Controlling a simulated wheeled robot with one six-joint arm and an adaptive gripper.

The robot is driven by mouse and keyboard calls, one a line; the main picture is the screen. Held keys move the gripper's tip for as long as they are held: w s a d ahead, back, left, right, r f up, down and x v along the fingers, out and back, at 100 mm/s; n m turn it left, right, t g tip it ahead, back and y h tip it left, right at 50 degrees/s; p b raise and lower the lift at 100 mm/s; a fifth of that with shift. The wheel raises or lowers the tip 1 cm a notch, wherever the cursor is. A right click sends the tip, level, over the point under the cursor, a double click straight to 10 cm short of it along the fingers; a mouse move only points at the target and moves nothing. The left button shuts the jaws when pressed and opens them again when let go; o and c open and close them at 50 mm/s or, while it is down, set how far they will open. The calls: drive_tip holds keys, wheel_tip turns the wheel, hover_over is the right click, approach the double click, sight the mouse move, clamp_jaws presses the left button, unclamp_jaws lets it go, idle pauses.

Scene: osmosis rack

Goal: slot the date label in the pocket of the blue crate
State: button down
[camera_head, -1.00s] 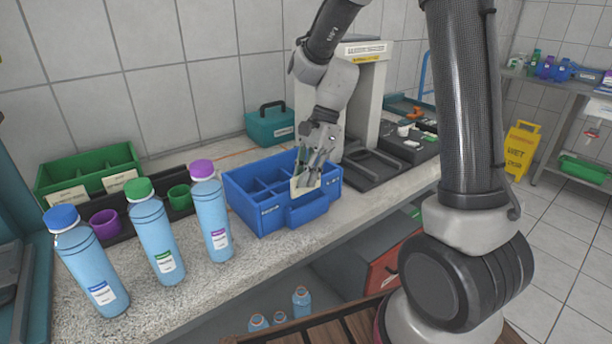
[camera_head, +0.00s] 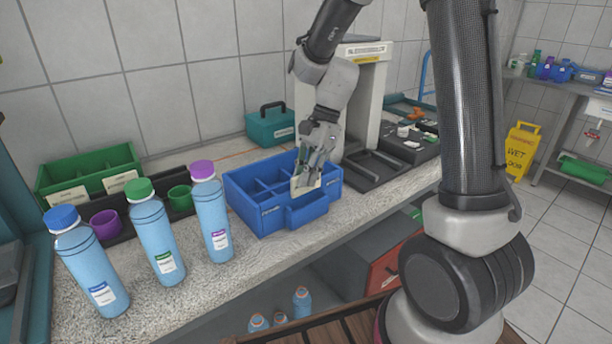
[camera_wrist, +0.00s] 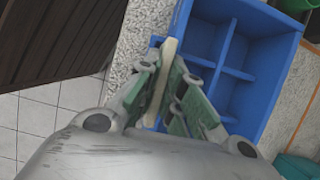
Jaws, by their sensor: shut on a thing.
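The blue crate (camera_head: 262,218) stands on the counter, with divided compartments and a pocket (camera_head: 308,209) on its front face. My gripper (camera_head: 312,172) is over the crate's front side, pointing down. It is shut on the date label (camera_head: 305,187), a thin cream card. In the wrist view the label (camera_wrist: 161,75) is seen nearly edge-on between the green-padded fingers, beside the wall of the blue crate (camera_wrist: 262,20). The label is above the pocket in the head view. Whether its lower edge touches the pocket cannot be told.
Three blue bottles (camera_head: 165,244) stand left of the crate. A teal box (camera_head: 270,126) stands at the back, and a grey press-like frame (camera_head: 362,100) is right of the crate.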

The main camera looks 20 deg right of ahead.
drive_tip(key=c, duration=1.5)
unclamp_jaws()
drive_tip(key=v, duration=1.2)
drive_tip(key=s+d+r+n+t+h, duration=0.1)
drive_tip(key=s+d+n+t, duration=0.1)
drive_tip(key=s, duration=0.5)
drive_tip(key=s+d+r+n+t+h, duration=0.1)
drive_tip(key=s+d+n+t+h, duration=0.1)
drive_tip(key=s+d+n, duration=0.3)
drive_tip(key=s+d+r+n+t+h, duration=0.1)
drive_tip(key=s+d+n+t, duration=0.1)
drive_tip(key=s+n, duration=0.5)
drive_tip(key=shift+s+d+r, duration=0.15)
drive_tip(key=shift+s+d, duration=0.6)
drive_tip(key=shift+s, duration=0.15)
